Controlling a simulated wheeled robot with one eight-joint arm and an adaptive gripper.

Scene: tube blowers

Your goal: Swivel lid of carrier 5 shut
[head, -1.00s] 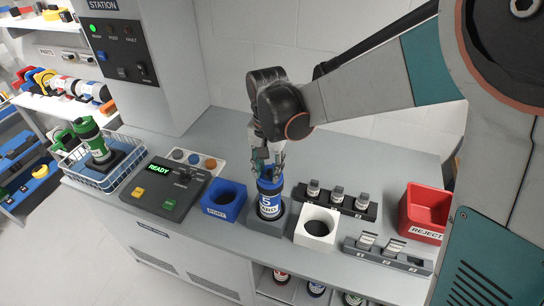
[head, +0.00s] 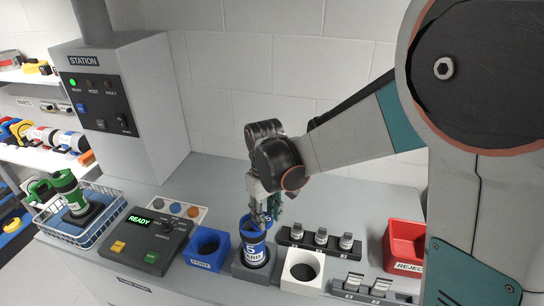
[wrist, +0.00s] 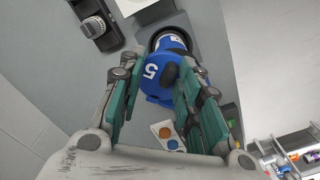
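Carrier 5 (head: 254,250) is a blue tube with a white label, upright in a grey holder (head: 240,271) on the bench. Its blue top end carries a "5" in the wrist view (wrist: 153,72). The lid's exact angle is hard to tell, because my fingers partly cover the top in the head view. My gripper (head: 264,216) points down at the carrier's top. In the wrist view its two green-padded fingers (wrist: 158,82) stand apart on either side of the blue top. A gap shows at the left finger; the right finger is close to or touching the blue part.
A blue cup (head: 207,247) stands left of the holder and a white cup (head: 302,270) right of it. A black rack (head: 320,244) is just behind. The control panel (head: 150,238) and wire basket (head: 83,236) are left; a red reject bin (head: 405,246) is right.

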